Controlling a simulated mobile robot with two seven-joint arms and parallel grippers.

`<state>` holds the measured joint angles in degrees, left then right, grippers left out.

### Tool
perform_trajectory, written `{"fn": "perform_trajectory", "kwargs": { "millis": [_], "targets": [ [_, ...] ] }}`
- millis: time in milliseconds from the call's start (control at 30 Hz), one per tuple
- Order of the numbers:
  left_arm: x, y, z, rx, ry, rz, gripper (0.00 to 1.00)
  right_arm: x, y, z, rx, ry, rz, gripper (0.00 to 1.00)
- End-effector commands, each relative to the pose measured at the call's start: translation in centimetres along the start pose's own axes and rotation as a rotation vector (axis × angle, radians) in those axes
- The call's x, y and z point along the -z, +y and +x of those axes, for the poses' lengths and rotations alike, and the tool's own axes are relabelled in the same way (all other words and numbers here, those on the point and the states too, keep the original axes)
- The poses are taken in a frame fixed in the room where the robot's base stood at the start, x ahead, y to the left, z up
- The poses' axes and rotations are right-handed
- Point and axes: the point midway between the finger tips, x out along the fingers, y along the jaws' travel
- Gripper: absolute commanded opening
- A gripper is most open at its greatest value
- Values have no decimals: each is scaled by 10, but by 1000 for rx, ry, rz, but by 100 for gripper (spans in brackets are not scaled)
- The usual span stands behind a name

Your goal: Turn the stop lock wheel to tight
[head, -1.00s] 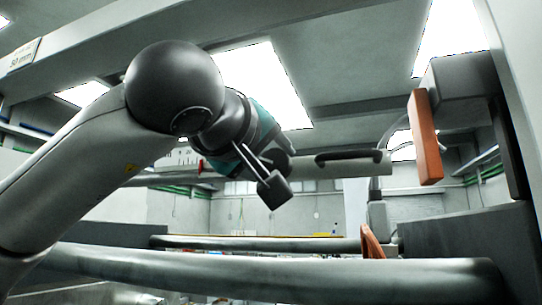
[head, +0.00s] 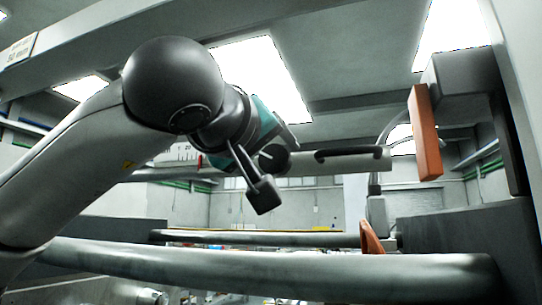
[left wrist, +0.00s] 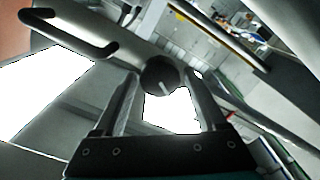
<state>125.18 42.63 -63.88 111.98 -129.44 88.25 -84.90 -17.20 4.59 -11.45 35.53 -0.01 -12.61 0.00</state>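The stop lock wheel looks to be the dark round knob (head: 273,158) with a pale line on its face. It sits on a grey horizontal bar (head: 340,164) with a black handle. My left gripper (left wrist: 165,84) is open. In the left wrist view its two fingers stand apart, one on each side of the wheel (left wrist: 158,72), with a gap visible. I cannot tell how deep the wheel sits between the fingertips. In the head view one finger hangs just below and left of the wheel. My right gripper is not in view.
Two long grey rails (head: 270,267) cross below my left arm. An orange block (head: 424,132) on a dark mount stands to the right, with a smaller orange piece (head: 371,238) lower down. A scale (head: 178,154) shows behind my wrist.

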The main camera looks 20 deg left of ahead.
Motion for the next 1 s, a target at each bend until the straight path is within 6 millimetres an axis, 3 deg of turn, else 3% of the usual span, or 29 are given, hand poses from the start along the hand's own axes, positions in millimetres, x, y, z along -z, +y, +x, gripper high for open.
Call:
{"fn": "perform_trajectory", "kwargs": {
  "millis": [133, 467, 633, 1000],
  "targets": [
    [0, 0, 0, 0, 0, -1, 89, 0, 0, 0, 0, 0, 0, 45],
    [0, 0, -6, -1, 1, -2, 89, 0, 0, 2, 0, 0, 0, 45],
    [0, 0, -35, -4, 4, -2, 89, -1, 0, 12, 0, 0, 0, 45],
    [-1, 0, -121, -4, 3, -1, 89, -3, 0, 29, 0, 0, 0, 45]
  ]
}}
